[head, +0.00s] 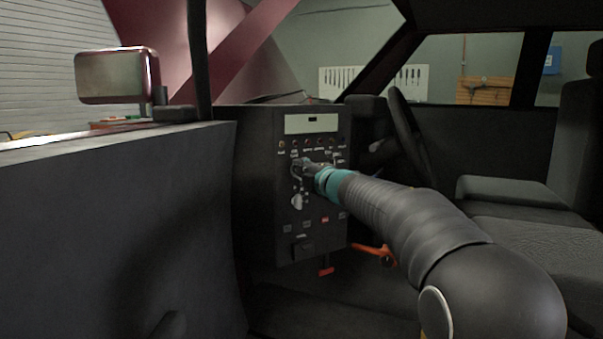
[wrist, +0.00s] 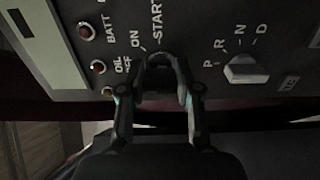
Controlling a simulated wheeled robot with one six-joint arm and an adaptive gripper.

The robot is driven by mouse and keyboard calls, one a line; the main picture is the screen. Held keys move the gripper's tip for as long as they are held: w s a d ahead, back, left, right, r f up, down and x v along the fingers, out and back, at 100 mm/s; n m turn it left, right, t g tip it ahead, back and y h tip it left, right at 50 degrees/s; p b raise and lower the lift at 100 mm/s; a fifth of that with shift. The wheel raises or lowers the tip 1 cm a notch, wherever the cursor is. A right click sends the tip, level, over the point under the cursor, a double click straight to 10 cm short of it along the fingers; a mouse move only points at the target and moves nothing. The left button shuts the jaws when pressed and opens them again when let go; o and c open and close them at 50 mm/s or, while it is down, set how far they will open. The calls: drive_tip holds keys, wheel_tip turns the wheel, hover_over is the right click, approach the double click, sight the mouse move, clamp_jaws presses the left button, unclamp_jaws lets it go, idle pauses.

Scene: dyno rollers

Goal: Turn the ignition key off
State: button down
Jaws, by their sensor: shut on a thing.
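My gripper (wrist: 160,88) is at the ignition switch and its two fingers are closed in on the key there. The key itself is mostly hidden between the dark fingertips, so its exact angle cannot be told. The OFF, ON and START labels (wrist: 138,42) fan around the fingertips in the wrist view. In the head view my gripper (head: 302,167) reaches the upper left part of the black control panel (head: 293,235), and the key is not distinguishable there.
A light gear selector knob (wrist: 245,70) marked P, R, N, D is close beside the gripper. Red indicator lights (wrist: 86,32) line the panel's other side. The car door (head: 110,220) stands at the left, the steering wheel (head: 408,135) behind the panel, the seat (head: 530,235) at the right.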

drive_tip(key=shift+r, duration=0.25)
drive_tip(key=c, duration=1.2)
unclamp_jaws()
drive_tip(key=o, duration=0.4)
drive_tip(key=shift+a+f, duration=0.15)
drive_tip(key=shift+s+d, duration=0.2)
drive_tip(key=shift+d, duration=0.1)
drive_tip(key=v, duration=1.1)
drive_tip(key=shift+s, duration=0.2)
